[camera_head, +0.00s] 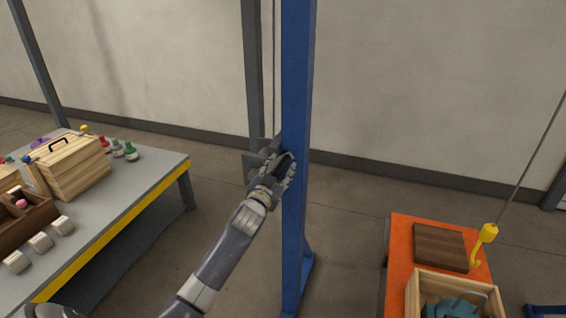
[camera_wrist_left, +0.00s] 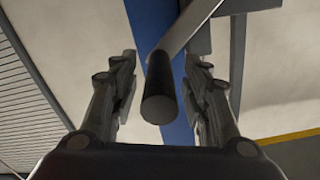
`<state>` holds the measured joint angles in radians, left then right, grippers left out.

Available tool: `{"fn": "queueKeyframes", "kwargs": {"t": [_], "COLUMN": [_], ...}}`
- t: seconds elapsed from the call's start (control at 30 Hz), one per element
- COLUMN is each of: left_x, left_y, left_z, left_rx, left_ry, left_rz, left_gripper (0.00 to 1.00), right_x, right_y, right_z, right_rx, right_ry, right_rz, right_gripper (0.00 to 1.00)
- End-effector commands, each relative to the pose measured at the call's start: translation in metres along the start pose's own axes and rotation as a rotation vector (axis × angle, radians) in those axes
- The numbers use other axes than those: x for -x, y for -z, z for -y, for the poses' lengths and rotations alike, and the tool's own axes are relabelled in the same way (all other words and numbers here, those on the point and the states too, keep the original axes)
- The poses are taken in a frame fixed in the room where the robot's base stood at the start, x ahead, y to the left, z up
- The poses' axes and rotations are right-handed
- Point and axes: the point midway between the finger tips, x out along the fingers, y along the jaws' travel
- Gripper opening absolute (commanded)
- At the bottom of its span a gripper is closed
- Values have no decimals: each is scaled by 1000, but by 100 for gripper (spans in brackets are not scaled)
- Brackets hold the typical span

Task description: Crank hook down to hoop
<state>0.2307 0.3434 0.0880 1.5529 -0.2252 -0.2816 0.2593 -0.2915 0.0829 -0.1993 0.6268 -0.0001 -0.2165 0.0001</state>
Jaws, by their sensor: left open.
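The yellow hook (camera_head: 484,240) hangs on a thin cable at the right, low by the orange table. A teal part (camera_head: 452,308) lies in a wooden crate under it; I cannot make out a hoop on it. The winch crank sits on the blue post. Its black handle (camera_wrist_left: 160,95) points at the left wrist camera, on a flat grey crank arm (camera_wrist_left: 192,22). My left gripper (camera_head: 277,170) is at the post; in the wrist view its open fingers (camera_wrist_left: 160,68) stand either side of the handle, with gaps showing. My right gripper is out of view.
The blue post (camera_head: 296,80) rises in the middle. The orange table (camera_head: 400,245) at right holds a dark wooden board (camera_head: 440,247) and the open crate (camera_head: 455,282). A grey table (camera_head: 150,165) at left holds a wooden box (camera_head: 75,165), bottles and blocks.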

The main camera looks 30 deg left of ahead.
Motion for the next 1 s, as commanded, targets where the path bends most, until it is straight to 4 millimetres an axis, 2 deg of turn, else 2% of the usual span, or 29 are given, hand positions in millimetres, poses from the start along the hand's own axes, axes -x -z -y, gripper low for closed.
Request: {"fn": "queueKeyframes", "kwargs": {"t": [0.1,0.23,0.6,0.63,0.8,1.0], "left_x": [-14,-22,-26,-26,-26,-26], "left_y": [1,0,0,0,0,0], "left_z": [0,0,-1,-1,-1,-1], "left_rx": [1,0,0,0,0,2], "left_ry": [0,-1,-1,-1,-1,-1], "left_rz": [0,0,0,0,0,0], "left_gripper": [43,43,43,41,2,0], "right_x": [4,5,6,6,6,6], "right_y": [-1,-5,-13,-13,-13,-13], "right_z": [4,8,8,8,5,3], "right_rx": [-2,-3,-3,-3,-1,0], "right_ry": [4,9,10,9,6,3], "right_rz": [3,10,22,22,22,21], "right_gripper": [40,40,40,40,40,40]}}
